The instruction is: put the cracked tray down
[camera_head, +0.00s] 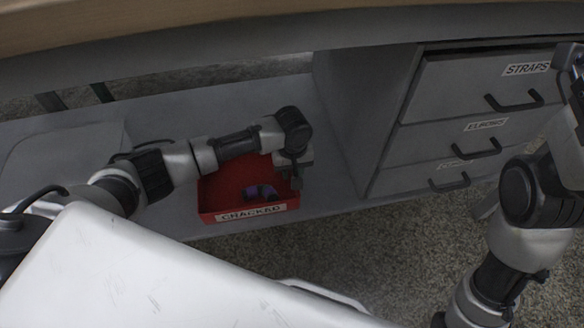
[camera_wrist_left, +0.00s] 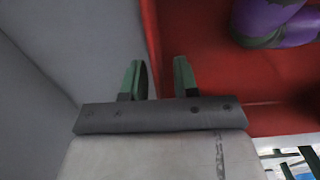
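The cracked tray (camera_head: 206,194) is a red open box with a white "CRACKED" label on its front. It appears to rest level on the grey shelf, close to its front edge. A purple and dark item (camera_head: 262,192) lies inside; it also shows at the top right of the left wrist view (camera_wrist_left: 275,22). My left gripper (camera_head: 296,182) is at the tray's right wall. In the left wrist view its two green-tipped fingers (camera_wrist_left: 159,80) stand apart, one on each side of the red wall, with gaps visible. My right arm is at the right edge; its fingers are not clear.
The grey shelf (camera_head: 335,196) has a bare strip right of the tray. A drawer cabinet (camera_head: 395,115) with "STRAPS" on the top drawer and dark handles stands on the right. A worktop edge (camera_head: 250,25) runs overhead. Speckled floor (camera_head: 400,255) lies in front.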

